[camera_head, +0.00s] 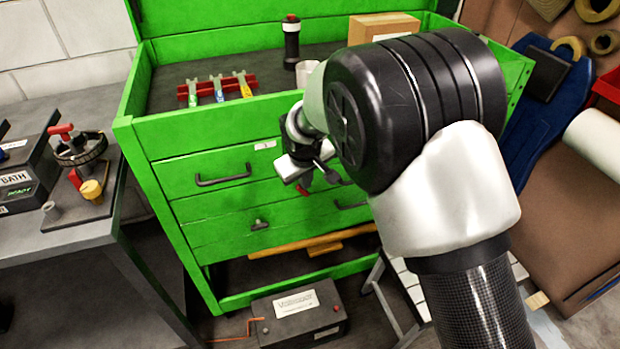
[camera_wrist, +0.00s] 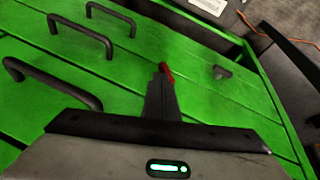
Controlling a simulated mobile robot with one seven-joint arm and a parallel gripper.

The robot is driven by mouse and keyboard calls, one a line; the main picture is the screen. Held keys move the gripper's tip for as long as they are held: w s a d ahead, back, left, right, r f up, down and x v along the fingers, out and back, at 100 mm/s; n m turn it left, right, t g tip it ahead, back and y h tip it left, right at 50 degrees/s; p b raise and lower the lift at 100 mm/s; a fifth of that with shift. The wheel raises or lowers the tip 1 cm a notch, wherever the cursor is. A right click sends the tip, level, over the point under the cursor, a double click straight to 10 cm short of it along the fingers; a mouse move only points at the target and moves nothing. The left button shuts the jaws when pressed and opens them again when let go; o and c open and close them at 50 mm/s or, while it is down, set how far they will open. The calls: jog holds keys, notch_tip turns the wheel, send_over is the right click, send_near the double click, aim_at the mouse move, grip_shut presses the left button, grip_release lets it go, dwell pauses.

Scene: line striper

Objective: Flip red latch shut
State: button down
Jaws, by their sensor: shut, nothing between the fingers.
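The red latch (camera_head: 303,190) shows as a small red piece at the front of the green tool chest, just below my gripper (camera_head: 301,180). In the wrist view, the red latch (camera_wrist: 167,73) appears right at the tips of my shut fingers (camera_wrist: 161,88). The fingers hide part of it, so I cannot tell whether they touch it or which way it is turned. Nothing is between the fingers.
The green chest (camera_head: 150,138) has black drawer handles (camera_head: 223,179) and a small black knob (camera_head: 259,224). A dark battery box (camera_head: 300,312) stands on the floor below. A workbench (camera_head: 60,240) with a red-handled valve is at left.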

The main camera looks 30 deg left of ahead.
jog(key=t+h+b, duration=0.1)
jog(key=s+a+n+t+h+b, duration=0.1)
jog(key=t+b, duration=0.1)
jog(key=shift+s+a+f, duration=0.15)
jog(key=shift+s+f, duration=0.15)
jog(key=shift+f, duration=0.1)
jog(key=shift+s+a+r+t+h+b, duration=0.15)
jog(key=shift+t+h+b, duration=0.15)
jog(key=shift+t, duration=0.1)
jog(key=shift+s+a, duration=0.1)
jog(key=shift+s, duration=0.1)
jog(key=shift+r+p, duration=0.4)
jog(key=shift+r, duration=0.35)
jog(key=p+v, duration=0.3)
jog(key=v, duration=1.4)
jog(key=shift+r, duration=0.2)
